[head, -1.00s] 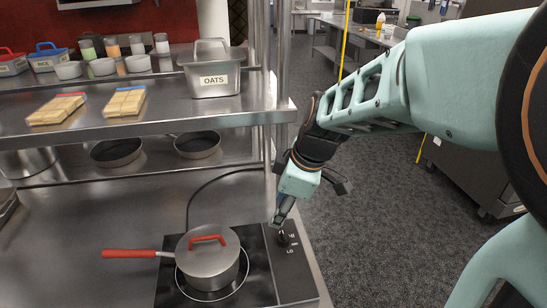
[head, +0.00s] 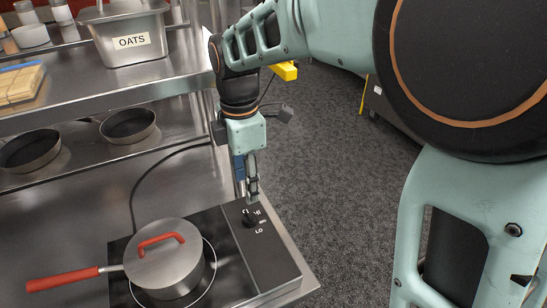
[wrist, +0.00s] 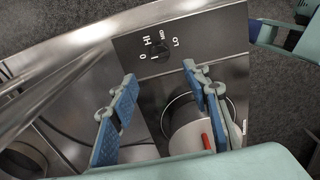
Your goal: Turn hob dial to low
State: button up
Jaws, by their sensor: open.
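The hob dial (head: 249,218) is a small black knob on the right strip of the black hob (head: 268,262), with white marks 0, HI, MED and LO around it. In the wrist view the dial (wrist: 162,50) lies beyond the fingertips; its pointer is too dark to read surely. My gripper (head: 253,194) points down just behind and above the dial, apparently not holding it. In the wrist view my gripper (wrist: 162,77) shows two blue-padded fingers spread apart, with nothing between them and the dial roughly centred ahead.
A lidded steel pot (head: 165,272) with red handles (head: 62,280) stands on the hob, left of the dial. A shelf (head: 100,90) with an oats container (head: 130,35) is at the back left; two pans (head: 128,125) sit below. Grey floor lies right of the counter edge.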

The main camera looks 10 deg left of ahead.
aim_at(249, 214)
notch_tip(249, 214, down, 11)
jog(key=shift+r, duration=0.1)
dwell(0.4)
jog(key=shift+c, duration=0.2)
jog(key=c, duration=1.1)
